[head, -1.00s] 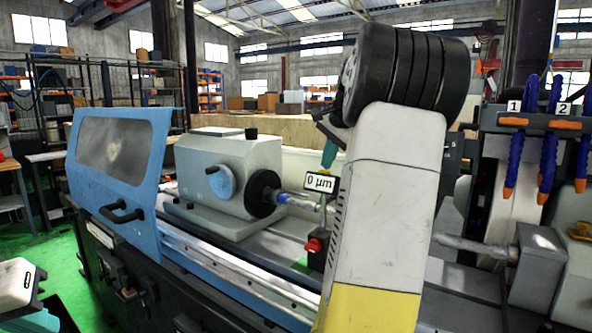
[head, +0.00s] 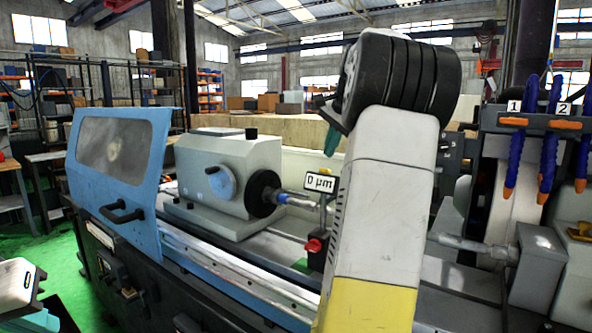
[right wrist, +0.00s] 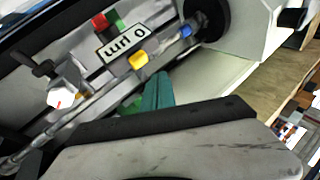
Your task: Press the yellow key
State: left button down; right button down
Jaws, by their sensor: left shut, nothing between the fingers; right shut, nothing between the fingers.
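The yellow key (right wrist: 138,60) shows in the right wrist view beside the white "0 µm" display (right wrist: 122,46). My right gripper (right wrist: 160,80) is shut and empty; its teal fingertips are close to the yellow key, with a small gap in the picture. My left gripper (head: 48,308) shows only partly at the lower left of the head view, far from the display, shut and empty.
A red button (head: 315,244) stands below the display; red and green parts also show beside it in the wrist view. The grey workhead (head: 230,170), the blue guard door (head: 115,150) and the blue coolant hoses (head: 550,140) surround the spot.

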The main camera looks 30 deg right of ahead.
jog(key=shift+w+d+r, duration=0.15)
jog(key=shift+d+r, duration=0.15)
jog(key=shift+r, duration=0.5)
jog(key=shift+w+d+r, duration=0.1)
jog(key=shift+d+r, duration=0.15)
jog(key=shift+r, duration=0.5)
jog(key=s+a+f+n, duration=0.1)
jog(key=s+a+n, duration=0.2)
jog(key=a, duration=0.7)
jog(key=s+a+f+n, duration=0.2)
jog(key=s+a+n, duration=0.15)
jog(key=a, duration=0.55)
jog(key=s+a+f+n+y, duration=0.2)
jog(key=s+a+f+n, duration=0.7)
jog(key=s+a+f, duration=0.6)
jog(key=shift+s+a+y, duration=0.2)
jog(key=shift+s+y, duration=0.2)
jog(key=shift+s, duration=0.85)
jog(key=shift+d+n, duration=0.1)
jog(key=shift+n, duration=0.15)
